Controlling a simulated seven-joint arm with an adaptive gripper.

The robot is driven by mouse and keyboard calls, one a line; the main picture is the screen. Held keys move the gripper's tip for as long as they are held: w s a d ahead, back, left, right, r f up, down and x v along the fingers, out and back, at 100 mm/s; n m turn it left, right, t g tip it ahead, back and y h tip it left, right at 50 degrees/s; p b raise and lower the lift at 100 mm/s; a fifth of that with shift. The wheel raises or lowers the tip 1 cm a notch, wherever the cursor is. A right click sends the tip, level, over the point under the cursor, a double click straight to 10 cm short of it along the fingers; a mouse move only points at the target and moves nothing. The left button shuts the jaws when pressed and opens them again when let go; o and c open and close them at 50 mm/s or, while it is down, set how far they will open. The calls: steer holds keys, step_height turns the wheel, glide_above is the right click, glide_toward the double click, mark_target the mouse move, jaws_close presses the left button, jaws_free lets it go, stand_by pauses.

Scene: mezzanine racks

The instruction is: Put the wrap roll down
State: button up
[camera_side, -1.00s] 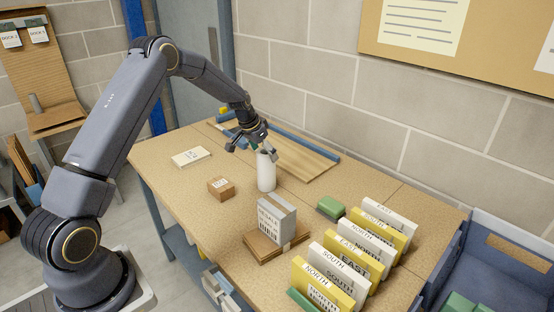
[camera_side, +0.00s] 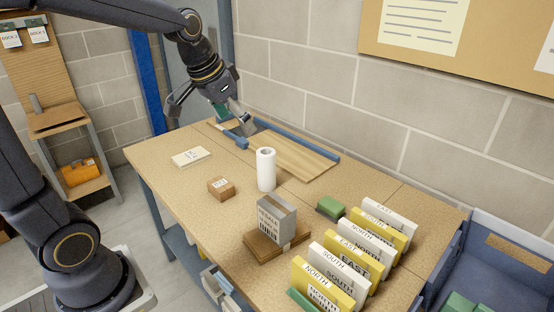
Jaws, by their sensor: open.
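The wrap roll (camera_side: 266,172) is a white cylinder standing upright on the tan worktable (camera_side: 180,190), near the front edge of a wooden board with blue edging. Its top hole shows and nothing touches it. My gripper (camera_side: 210,114) is open and empty, above the back-left part of the table. It is up and to the left of the roll, clear of it. The fingers are spread wide apart.
A small brown box (camera_side: 221,188) and a white labelled card (camera_side: 191,157) lie left of the roll. A grey labelled box (camera_side: 276,221) stands on brown cardboard in front. Several yellow and white upright dividers (camera_side: 350,262) and a green block (camera_side: 330,208) are at right. The wooden board (camera_side: 290,158) is mostly bare.

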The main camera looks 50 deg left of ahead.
steer(key=s+d, duration=0.2)
steer(key=s, duration=0.5)
steer(key=s+d+f, duration=0.1)
steer(key=s+d, duration=0.2)
steer(key=s, duration=0.5)
steer(key=shift+s+t, duration=0.3)
steer(key=shift+f, duration=0.1)
